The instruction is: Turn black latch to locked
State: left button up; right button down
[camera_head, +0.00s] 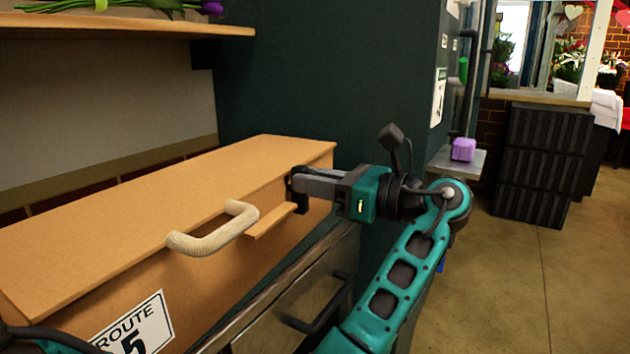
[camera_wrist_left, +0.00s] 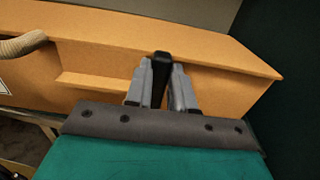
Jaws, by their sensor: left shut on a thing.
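The black latch (camera_wrist_left: 162,62) is on the front face of a wooden crate (camera_head: 190,210), near its right end. In the left wrist view it stands roughly upright between the two grey fingers. My left gripper (camera_head: 303,186) is shut on the latch, with the fingers on either side of it. In the head view only a dark part of the latch shows at the fingertips, and the rest is hidden. The lock position markings are not visible. My right gripper is not in view.
The crate has a rope-wrapped handle (camera_head: 214,232), a small wooden ledge (camera_head: 270,221) and a "ROUTE 5" label (camera_head: 134,330). A drawer with a black handle (camera_head: 320,308) is below. A wooden shelf (camera_head: 130,24) is above. Open floor (camera_head: 540,275) lies to the right.

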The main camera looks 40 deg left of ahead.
pick_arm(q)
grip_shut()
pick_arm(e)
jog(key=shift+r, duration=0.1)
pick_arm(q)
jog(key=n+p, duration=0.3)
jog(key=s+n+p, duration=0.1)
jog(key=n+p, duration=0.2)
jog(key=p, duration=0.1)
jog(key=shift+s+d+f+n, duration=0.1)
jog(key=shift+f+n, duration=0.05)
jog(key=shift+n, duration=0.25)
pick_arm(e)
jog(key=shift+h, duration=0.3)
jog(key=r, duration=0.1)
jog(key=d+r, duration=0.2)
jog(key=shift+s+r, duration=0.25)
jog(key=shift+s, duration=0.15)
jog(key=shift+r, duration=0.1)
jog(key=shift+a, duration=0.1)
pick_arm(q)
jog(key=o, duration=0.8)
grip_release()
jog(key=shift+c, duration=0.2)
